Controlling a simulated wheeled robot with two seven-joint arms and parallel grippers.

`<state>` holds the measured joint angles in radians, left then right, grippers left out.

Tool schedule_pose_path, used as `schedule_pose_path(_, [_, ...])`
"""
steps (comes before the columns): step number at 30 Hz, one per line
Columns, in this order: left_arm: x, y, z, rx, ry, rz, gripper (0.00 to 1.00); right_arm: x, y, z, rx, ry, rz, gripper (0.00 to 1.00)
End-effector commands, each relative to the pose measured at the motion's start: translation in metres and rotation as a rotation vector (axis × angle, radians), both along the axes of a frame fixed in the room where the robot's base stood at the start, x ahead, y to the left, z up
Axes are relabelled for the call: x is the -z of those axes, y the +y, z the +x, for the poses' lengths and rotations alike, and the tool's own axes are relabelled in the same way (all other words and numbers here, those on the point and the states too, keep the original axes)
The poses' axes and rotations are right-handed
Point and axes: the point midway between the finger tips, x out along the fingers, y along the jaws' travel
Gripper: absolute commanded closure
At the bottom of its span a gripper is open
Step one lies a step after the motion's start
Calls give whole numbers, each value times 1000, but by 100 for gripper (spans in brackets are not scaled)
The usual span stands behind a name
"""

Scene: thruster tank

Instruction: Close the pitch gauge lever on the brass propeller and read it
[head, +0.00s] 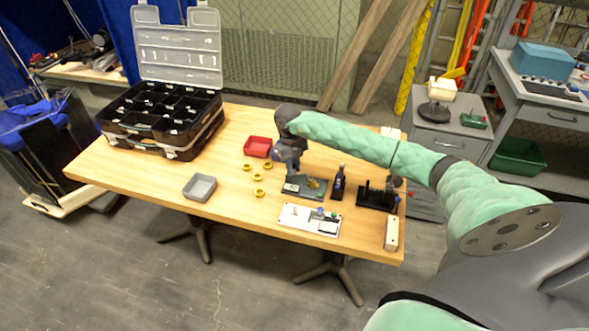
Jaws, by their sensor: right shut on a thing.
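A dark flat fixture (304,195) lies on the wooden table, with a small brass-coloured part (314,183) on it that looks like the propeller. My right gripper (291,171) points down over the left end of this fixture. It is shut on a small part there, which looks like the pitch gauge lever; the fingers mostly hide it. The lever's angle and any gauge reading are too small to tell. Several loose brass-coloured pieces (258,178) lie left of the gripper. My left gripper is not in view.
A dark bottle-like item (338,182) and a black stand (374,198) are right of the fixture. A white panel (298,217) lies in front. A red tray (258,147), a grey tray (200,188) and an open black case (158,118) stand left. The table's left front is clear.

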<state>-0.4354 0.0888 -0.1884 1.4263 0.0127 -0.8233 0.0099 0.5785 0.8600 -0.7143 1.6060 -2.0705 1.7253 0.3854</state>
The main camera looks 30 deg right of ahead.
Motion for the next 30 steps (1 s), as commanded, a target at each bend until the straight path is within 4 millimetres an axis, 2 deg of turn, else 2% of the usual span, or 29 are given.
schedule_pose_path(5, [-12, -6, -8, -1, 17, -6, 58, 1, 3, 4, -1, 69, -60, 100])
schedule_pose_path(12, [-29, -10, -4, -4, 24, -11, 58, 0, 6, 7, -1, 148, -127, 100])
schedule_pose_path(25, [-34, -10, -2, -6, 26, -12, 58, -1, 6, 7, 0, 168, -144, 100])
schedule_pose_path(26, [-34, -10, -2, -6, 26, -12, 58, -1, 6, 7, 0, 168, -144, 79])
schedule_pose_path(27, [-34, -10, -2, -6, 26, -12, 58, -1, 6, 7, 0, 168, -144, 71])
schedule_pose_path(28, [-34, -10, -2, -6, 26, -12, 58, -1, 6, 7, 0, 168, -144, 65])
schedule_pose_path(30, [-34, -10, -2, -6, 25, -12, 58, -2, 6, 7, 0, 167, -144, 63])
